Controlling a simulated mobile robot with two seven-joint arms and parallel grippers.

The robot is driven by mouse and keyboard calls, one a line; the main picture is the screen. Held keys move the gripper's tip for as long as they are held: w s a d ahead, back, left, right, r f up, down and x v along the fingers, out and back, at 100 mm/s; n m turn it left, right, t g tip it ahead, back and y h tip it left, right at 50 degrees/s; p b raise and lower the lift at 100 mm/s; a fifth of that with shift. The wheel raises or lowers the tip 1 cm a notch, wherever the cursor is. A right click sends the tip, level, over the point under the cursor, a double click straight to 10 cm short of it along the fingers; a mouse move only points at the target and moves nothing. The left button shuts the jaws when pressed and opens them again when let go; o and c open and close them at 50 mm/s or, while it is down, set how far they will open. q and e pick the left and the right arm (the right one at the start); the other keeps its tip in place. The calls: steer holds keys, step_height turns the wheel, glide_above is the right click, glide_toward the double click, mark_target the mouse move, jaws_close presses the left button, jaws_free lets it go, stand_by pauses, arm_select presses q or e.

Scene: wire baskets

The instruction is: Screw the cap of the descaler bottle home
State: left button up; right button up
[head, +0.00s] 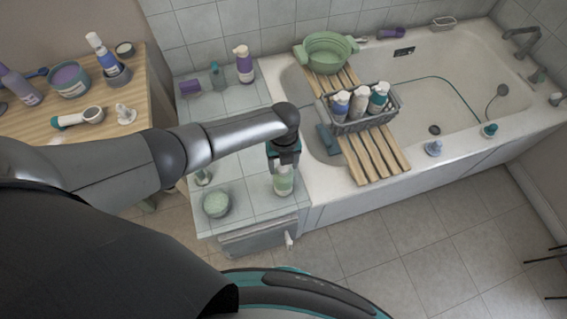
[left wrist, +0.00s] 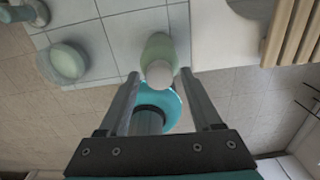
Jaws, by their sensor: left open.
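A pale green bottle (head: 283,182) with a whitish cap stands upright near the front edge of the tiled ledge; I take it for the descaler bottle, though no label is readable. My left gripper (head: 285,163) is right above it, pointing down. In the left wrist view, the open fingers of my left gripper (left wrist: 159,74) lie either side of the cap (left wrist: 160,74), with gaps on both sides. The bottle's green body (left wrist: 159,48) shows beyond the cap. Whether the cap is fully seated cannot be told. My right gripper is not in view.
A grey wire basket (head: 362,124) of bottles sits on the wooden bath rack (head: 372,160) to the right. A wooden table (head: 140,92) at left holds bottles and jars. The ledge's middle is partly under my arm.

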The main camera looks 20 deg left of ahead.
arm_select(q)
steer(key=shift+r, duration=0.1)
steer(key=shift+r+p, duration=2.85)
steer(key=shift+r, duration=0.1)
step_height(320, 180, up, 15)
steer(key=p, duration=0.3)
steer(key=shift+p, duration=0.3)
